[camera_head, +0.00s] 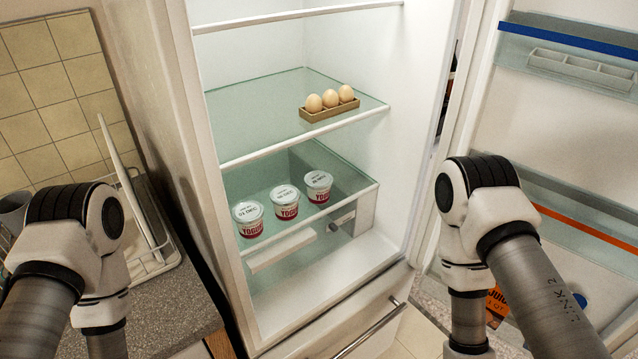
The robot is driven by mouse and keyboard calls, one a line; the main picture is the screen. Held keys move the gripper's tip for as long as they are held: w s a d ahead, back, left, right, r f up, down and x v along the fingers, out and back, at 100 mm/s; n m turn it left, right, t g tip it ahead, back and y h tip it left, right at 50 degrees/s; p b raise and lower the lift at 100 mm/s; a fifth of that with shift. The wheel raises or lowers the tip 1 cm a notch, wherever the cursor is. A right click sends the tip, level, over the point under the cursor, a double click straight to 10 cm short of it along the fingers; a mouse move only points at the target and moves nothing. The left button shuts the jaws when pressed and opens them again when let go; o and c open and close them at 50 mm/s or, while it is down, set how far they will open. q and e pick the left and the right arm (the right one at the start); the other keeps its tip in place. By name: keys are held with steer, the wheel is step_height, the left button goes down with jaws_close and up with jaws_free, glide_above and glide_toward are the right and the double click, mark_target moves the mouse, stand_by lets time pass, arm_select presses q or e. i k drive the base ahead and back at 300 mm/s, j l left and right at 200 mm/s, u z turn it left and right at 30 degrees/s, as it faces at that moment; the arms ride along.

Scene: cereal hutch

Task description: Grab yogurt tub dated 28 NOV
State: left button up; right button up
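Three yogurt tubs with pale lids and red-and-white sides stand upright in a row on a glass shelf (325,219) inside the open fridge. They are the left tub (250,228), the middle tub (286,211) and the right tub (318,194). My two arms come in at the lower left and lower right, outside the fridge. Both grippers are below the picture and out of view.
An egg holder (330,110) with three eggs stands on the glass shelf above. The open fridge door (575,130) is at right, with an orange carton (497,303) low there. A grey counter (165,305) with a dish rack (160,250) stands left. The fridge's lower floor looks clear.

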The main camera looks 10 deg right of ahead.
mark_target(318, 182)
steer(key=l+z, duration=0.3)
steer(key=z, duration=0.15)
steer(key=l+z, duration=0.25)
steer(key=z, duration=0.25)
steer(key=i+l+z, duration=0.1)
steer(key=l+z, duration=0.15)
steer(key=z, duration=0.2)
